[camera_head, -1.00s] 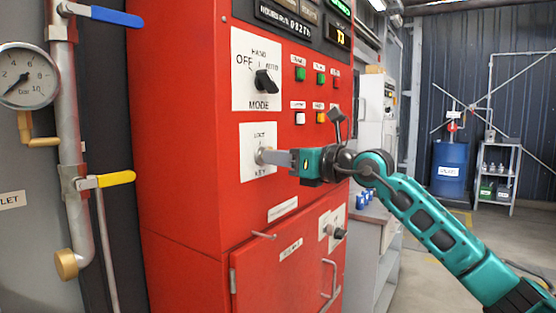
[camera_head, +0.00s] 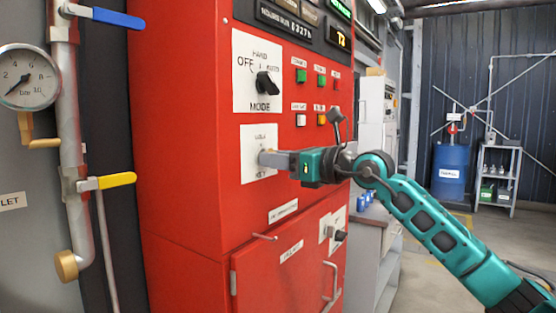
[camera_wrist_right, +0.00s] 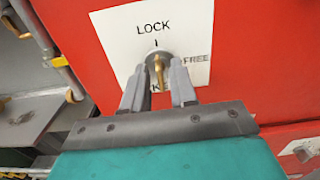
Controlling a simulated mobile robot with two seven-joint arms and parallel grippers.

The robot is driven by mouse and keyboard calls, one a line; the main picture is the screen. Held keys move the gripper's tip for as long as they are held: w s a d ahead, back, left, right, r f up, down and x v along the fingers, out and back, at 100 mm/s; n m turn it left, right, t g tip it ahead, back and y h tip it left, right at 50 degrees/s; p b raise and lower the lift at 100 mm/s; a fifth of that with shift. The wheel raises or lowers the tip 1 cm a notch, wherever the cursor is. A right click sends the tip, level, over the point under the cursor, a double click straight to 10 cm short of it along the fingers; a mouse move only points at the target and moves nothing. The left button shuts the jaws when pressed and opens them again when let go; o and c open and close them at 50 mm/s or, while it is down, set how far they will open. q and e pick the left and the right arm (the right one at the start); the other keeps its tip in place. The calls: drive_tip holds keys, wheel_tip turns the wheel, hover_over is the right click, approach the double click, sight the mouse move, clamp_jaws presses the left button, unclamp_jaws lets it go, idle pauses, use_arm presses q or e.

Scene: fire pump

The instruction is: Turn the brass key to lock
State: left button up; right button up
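The brass key (camera_wrist_right: 158,70) stands in a round lock on a white plate (camera_wrist_right: 110,35) marked LOCK at the top and FREE at the right. In the right wrist view the key's narrow edge faces me, roughly upright, below the LOCK mark. My right gripper (camera_wrist_right: 160,85) is open, with one finger on each side of the key and a visible gap to each. In the head view the right gripper (camera_head: 272,159) reaches the key plate (camera_head: 249,141) from the right and hides the key. My left gripper is not in view.
The red cabinet (camera_head: 190,120) carries a black mode knob (camera_head: 267,83) above the key plate and small buttons (camera_head: 301,76) to its right. A door handle (camera_head: 330,282) is below. Pipes with a yellow-handled valve (camera_head: 115,180) stand at the left.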

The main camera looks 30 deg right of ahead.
drive_tip(key=shift+o, duration=0.2)
use_arm(q)
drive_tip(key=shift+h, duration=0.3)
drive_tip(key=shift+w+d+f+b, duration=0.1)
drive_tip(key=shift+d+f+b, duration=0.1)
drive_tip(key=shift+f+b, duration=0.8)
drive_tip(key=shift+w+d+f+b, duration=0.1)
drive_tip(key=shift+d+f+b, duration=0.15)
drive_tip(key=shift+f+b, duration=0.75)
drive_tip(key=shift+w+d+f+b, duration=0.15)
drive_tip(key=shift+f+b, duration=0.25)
drive_tip(key=shift+b, duration=1.15)
use_arm(e)
drive_tip(key=v, duration=1.3)
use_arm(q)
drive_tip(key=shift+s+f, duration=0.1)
use_arm(e)
drive_tip(key=shift+f, duration=0.1)
drive_tip(key=shift+w, duration=0.1)
